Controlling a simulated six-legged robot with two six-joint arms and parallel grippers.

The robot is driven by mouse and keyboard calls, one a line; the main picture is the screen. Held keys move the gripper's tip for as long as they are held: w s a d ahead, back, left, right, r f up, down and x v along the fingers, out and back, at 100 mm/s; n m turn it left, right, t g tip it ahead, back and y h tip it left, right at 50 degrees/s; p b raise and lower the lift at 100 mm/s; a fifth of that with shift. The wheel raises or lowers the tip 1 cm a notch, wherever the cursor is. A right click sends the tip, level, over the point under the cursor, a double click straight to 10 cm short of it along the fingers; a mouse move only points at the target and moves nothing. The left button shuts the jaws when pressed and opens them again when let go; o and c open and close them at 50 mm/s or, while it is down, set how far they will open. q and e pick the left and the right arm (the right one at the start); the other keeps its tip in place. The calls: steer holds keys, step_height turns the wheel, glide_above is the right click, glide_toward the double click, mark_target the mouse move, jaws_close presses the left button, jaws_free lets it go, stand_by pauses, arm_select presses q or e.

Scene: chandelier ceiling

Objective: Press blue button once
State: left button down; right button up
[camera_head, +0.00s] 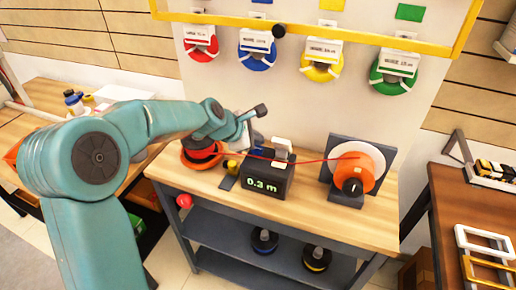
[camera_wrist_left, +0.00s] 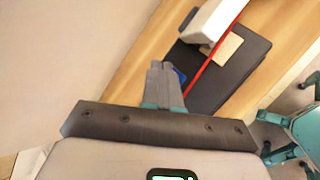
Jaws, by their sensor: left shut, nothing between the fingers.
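The dark measuring box (camera_head: 268,182) with a green "0.3 m" readout stands on the wooden bench top. It also shows in the left wrist view (camera_wrist_left: 235,70), with a red line across it. A small blue patch (camera_wrist_left: 180,76), which looks like the blue button, shows at the box's near edge, partly hidden behind my left fingers. My left gripper (camera_wrist_left: 163,68) is shut and empty, its tips overlapping the box's edge and the patch. I cannot tell whether they touch. In the head view my left gripper (camera_head: 250,122) is above and left of the box.
An orange spool (camera_head: 353,172) stands right of the box and a red-orange reel (camera_head: 200,154) left of it, with a red line between. A white clamp piece (camera_head: 282,148) rises from the box. Coloured spools hang on the wall board (camera_head: 300,100). Bare bench top (camera_head: 312,205) lies in front.

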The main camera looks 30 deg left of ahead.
mark_target(256, 151)
arm_select(q)
steer(key=shift+f, duration=0.4)
steer(key=shift+f+b, duration=0.55)
stand_by(0.5)
steer(key=shift+r+p, duration=1)
steer(key=shift+p, duration=0.05)
step_height(256, 151, up, 5)
steer(key=p, duration=0.5)
stand_by(0.8)
